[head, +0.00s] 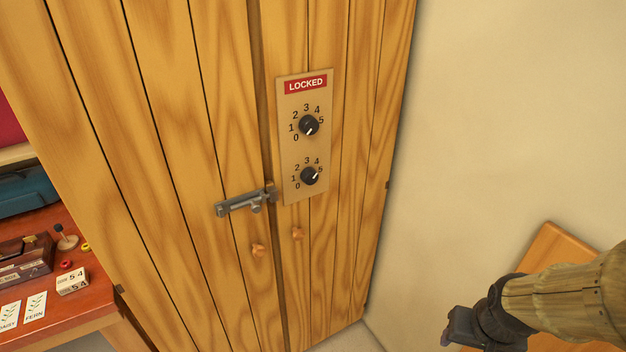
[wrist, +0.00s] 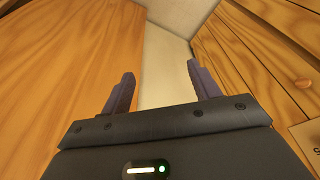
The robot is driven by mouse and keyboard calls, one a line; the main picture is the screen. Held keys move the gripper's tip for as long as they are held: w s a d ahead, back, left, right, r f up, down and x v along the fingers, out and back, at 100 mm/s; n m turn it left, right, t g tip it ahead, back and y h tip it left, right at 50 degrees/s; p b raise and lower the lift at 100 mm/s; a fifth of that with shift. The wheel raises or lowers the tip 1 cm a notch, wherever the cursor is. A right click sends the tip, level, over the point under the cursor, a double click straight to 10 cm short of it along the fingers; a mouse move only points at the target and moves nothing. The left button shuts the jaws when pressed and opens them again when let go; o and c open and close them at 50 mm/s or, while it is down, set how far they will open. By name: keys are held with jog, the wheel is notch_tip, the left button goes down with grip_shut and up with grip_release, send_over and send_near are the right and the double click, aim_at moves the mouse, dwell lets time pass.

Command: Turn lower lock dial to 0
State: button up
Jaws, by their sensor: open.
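The lower lock dial (head: 309,176) is a black round knob on a tan plate (head: 292,189) fixed to the wooden cabinet door. Its white mark points up and right, at the 5. The numbers 0 to 5 run around it, with 0 at lower left. The upper dial (head: 308,125) is a like knob; its white mark points down and slightly left. A red LOCKED sign (head: 306,84) is at the plate's top. My gripper (head: 452,333) is low at the right, well apart from the dials. In the wrist view, my gripper (wrist: 161,75) is open and empty.
A grey latch (head: 240,201) crosses the door gap, left of and below the lower dial. Two wooden knobs (head: 258,250) sit beneath. A red-brown table (head: 75,310) with small objects stands at left. A wooden surface (head: 550,262) lies behind my arm. Space before the dials is clear.

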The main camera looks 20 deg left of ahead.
aim_at(312, 179)
jog(key=w+a+n+t+y+b, duration=0.2)
jog(key=w+a+t, duration=0.2)
jog(key=w, duration=0.4)
jog(key=w+a+n+t+y+b, duration=0.1)
jog(key=w+a+n+t+b, duration=0.25)
jog(key=w, duration=0.55)
jog(key=w+a+r+n+t+y+b, duration=0.1)
jog(key=a+r+n+y+b, duration=0.2)
jog(key=a, duration=1.5)
notch_tip(312, 179, up, 3)
jog(key=n+y, duration=0.1)
jog(key=y, duration=0.6)
jog(key=shift+a+y, duration=0.2)
jog(key=shift+y, duration=0.2)
jog(key=shift+w+a+n+t, duration=0.1)
jog(key=shift+n+t, duration=0.15)
jog(key=p+x, duration=0.3)
jog(key=x, duration=1.4)
jog(key=shift+w+p, duration=0.15)
jog(key=shift+p, duration=0.15)
